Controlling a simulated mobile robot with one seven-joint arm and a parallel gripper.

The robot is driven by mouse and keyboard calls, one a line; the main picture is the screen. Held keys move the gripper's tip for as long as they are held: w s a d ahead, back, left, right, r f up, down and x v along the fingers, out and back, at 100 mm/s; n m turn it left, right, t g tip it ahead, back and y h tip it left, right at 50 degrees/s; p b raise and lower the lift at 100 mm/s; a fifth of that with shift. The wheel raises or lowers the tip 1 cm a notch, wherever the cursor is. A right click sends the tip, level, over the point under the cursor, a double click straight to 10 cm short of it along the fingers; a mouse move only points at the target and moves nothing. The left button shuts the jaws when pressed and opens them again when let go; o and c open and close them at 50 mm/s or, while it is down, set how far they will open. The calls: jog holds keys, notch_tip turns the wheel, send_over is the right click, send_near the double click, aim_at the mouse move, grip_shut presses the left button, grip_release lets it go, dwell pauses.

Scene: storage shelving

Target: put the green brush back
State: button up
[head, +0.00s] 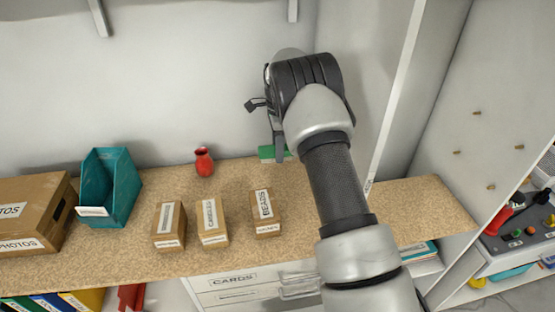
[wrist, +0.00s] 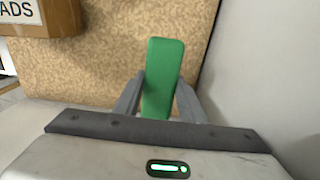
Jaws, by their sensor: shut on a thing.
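The green brush (wrist: 163,70) shows in the wrist view as a flat green block between the two fingers of my gripper (wrist: 160,98). My gripper is shut on it. In the head view the green brush (head: 268,152) is partly hidden behind my gripper (head: 280,150), over the back right of the cork-coloured worktop (head: 330,195). I cannot tell whether the brush touches the worktop. No bristles can be made out.
A teal bin (head: 118,190), a red vase (head: 203,161) and cardboard boxes, among them a "BEADS" box (head: 265,212), stand left of my gripper. A grey side wall (head: 365,100) is close on the right. Drawers (head: 235,285) lie below. The worktop's right end is clear.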

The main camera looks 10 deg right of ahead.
jog(key=shift+f, duration=2.35)
jog(key=shift+f, duration=0.2)
jog(key=o, duration=1)
jog(key=shift+o, duration=0.2)
